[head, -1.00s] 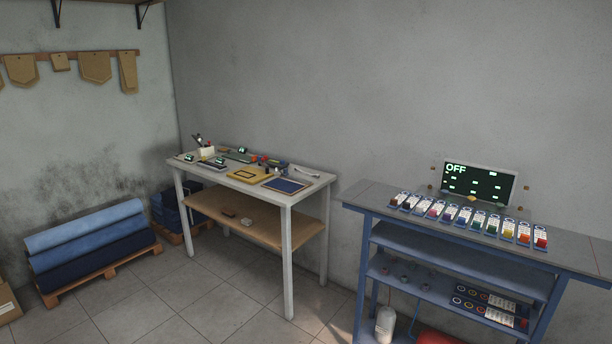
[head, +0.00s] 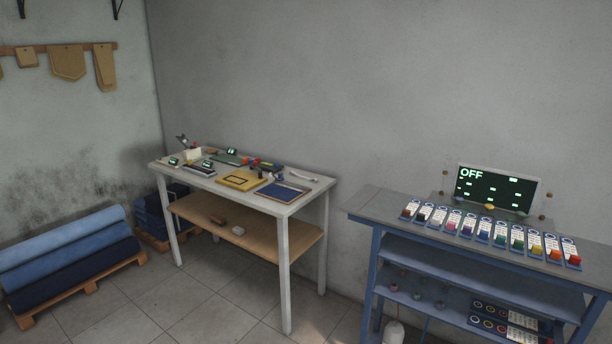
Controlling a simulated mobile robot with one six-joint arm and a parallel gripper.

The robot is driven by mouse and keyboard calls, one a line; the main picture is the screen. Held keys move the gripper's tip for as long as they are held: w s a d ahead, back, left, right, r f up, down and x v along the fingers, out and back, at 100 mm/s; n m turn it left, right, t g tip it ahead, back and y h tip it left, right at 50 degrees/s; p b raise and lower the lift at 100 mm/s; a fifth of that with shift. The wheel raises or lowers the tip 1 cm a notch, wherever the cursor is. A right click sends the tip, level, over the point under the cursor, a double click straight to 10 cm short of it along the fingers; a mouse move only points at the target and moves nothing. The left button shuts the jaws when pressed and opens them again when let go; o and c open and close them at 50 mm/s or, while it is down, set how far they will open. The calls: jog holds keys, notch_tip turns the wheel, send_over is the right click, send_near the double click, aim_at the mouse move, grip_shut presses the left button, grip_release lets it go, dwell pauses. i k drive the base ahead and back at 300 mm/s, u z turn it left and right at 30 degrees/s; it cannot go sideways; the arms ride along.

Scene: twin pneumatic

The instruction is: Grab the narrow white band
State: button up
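A narrow white strip (head: 300,173), which may be the band, lies at the back right of the white table's top (head: 226,198). It is small at this distance, so I cannot make out its exact form. It lies behind a dark blue panel (head: 283,191) and to the right of some small dark and red items. My gripper does not show in the head view.
A yellow tray (head: 241,181) and several small tools crowd the white table. A blue bench (head: 380,206) with a row of coloured tags and an "OFF" screen (head: 497,188) stands at right. Blue rolls (head: 65,250) lie on a pallet at left. Tiled floor is open between.

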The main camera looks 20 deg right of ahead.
aim_at(292, 173)
jog(key=z, duration=0.1)
jog(key=i, duration=1.2)
jog(key=u, duration=0.4)
